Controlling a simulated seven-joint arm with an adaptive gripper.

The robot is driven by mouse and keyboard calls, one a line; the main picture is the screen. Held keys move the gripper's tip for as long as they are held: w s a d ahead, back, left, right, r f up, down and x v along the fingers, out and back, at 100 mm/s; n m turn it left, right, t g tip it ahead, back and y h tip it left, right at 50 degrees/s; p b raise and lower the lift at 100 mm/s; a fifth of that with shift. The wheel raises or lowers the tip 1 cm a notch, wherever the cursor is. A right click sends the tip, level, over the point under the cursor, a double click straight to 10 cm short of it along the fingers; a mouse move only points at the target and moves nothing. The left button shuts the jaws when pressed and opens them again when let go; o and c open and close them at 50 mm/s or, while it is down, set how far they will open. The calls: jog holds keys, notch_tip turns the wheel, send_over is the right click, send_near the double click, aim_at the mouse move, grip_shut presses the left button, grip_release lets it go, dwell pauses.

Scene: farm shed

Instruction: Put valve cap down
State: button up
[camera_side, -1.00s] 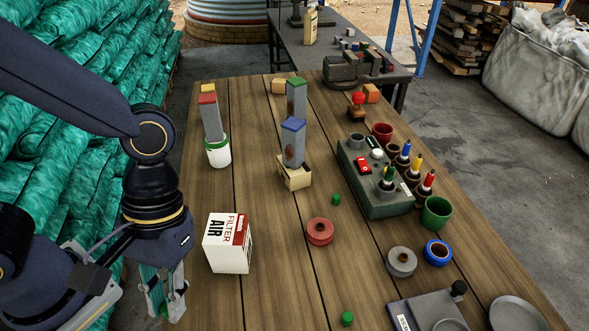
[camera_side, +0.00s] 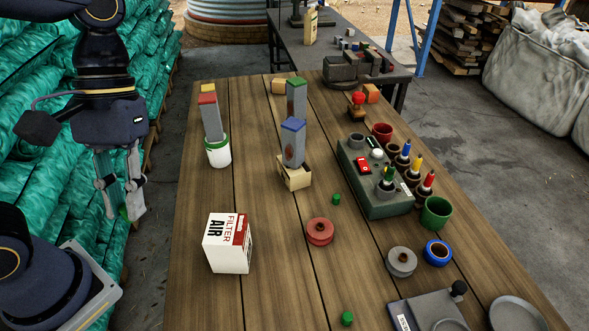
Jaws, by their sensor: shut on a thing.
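My gripper (camera_side: 122,214) is at the left, raised and pointing down, left of the wooden table's edge with green sacks behind it. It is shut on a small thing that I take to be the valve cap. The fingers and the green background make its shape hard to see. Two small green caps are on the table: one (camera_side: 336,199) near the middle, another (camera_side: 347,318) at the front edge of the picture.
Tall blocks stand farther back. The front-left table area is clear.

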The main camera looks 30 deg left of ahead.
jog(key=w+d+f, duration=0.2)
jog(key=w, duration=0.3)
send_over(221, 240)
jog(key=a, duration=0.1)
jog(key=f, duration=0.6)
jog(key=shift+w, duration=0.4)
jog(key=shift+w+d+f, duration=0.1)
jog(key=shift+w+f, duration=0.05)
jog(key=shift+f, duration=0.75)
jog(key=shift+w+f, duration=0.1)
jog(key=shift+f, duration=0.8)
jog(key=shift+f, duration=0.15)
jog(key=o, duration=0.6)
jog(key=shift+o, duration=0.2)
